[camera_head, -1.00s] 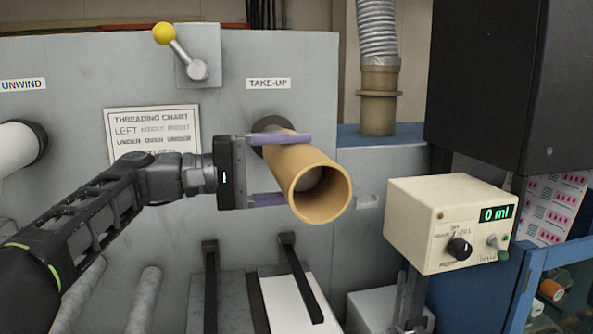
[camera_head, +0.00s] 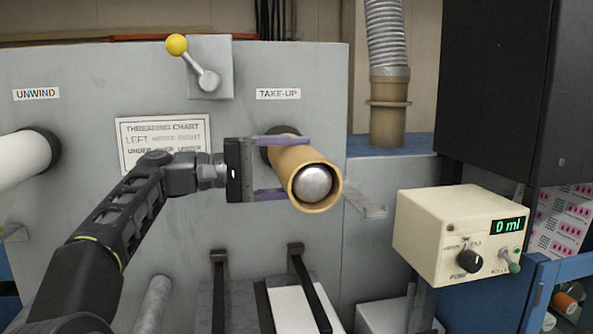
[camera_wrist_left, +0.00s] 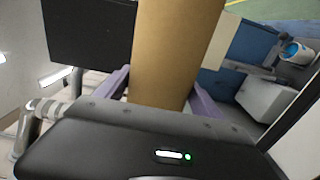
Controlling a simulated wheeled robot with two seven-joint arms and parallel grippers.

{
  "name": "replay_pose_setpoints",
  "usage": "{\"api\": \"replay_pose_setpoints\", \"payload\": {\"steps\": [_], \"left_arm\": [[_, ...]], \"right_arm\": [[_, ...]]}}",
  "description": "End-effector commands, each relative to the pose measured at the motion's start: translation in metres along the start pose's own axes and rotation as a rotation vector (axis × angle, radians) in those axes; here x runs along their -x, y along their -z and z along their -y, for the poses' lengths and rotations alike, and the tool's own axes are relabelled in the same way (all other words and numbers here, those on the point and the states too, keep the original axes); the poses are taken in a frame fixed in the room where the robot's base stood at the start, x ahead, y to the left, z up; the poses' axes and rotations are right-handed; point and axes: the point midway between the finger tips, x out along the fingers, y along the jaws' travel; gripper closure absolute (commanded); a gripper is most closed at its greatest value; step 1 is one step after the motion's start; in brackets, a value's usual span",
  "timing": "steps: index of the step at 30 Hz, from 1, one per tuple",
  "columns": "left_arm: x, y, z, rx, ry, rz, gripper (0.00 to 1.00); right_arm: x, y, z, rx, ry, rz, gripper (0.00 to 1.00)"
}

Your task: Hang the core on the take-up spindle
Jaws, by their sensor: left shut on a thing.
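The core (camera_head: 288,155) is a tan tube under the TAKE-UP label (camera_head: 278,94), its open end facing me. The rounded silver end of the take-up spindle (camera_head: 313,183) shows inside the core's mouth, so the core surrounds the spindle. The rest of the spindle is hidden in the tube. My left gripper (camera_head: 298,168) is shut on the core from the left, one purple finger above and one below. In the left wrist view the core (camera_wrist_left: 175,50) runs between both fingers (camera_wrist_left: 160,92). My right gripper is not in view.
A beige control box (camera_head: 450,235) reading 0 ml stands at the right. A small grey bracket (camera_head: 365,205) juts out just right of the core. The white unwind roll (camera_head: 22,160) is at the left. A yellow-knobbed lever (camera_head: 190,62) sits above.

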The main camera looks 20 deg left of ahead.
Motion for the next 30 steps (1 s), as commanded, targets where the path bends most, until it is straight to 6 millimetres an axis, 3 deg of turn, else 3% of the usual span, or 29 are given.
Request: {"api": "replay_pose_setpoints", "payload": {"steps": [12, 19, 30], "left_arm": [[-0.01, 0.027, 0.001, -0.008, 0.013, 0.019, 0.72], [-0.004, 0.041, 0.0, -0.005, 0.004, 0.007, 0.73], [0.0, 0.046, 0.0, -0.001, -0.002, -0.001, 0.73]], "right_arm": [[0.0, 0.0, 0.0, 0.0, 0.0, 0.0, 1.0], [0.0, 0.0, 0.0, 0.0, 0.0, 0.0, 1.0], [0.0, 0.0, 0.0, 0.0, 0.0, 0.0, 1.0]]}}
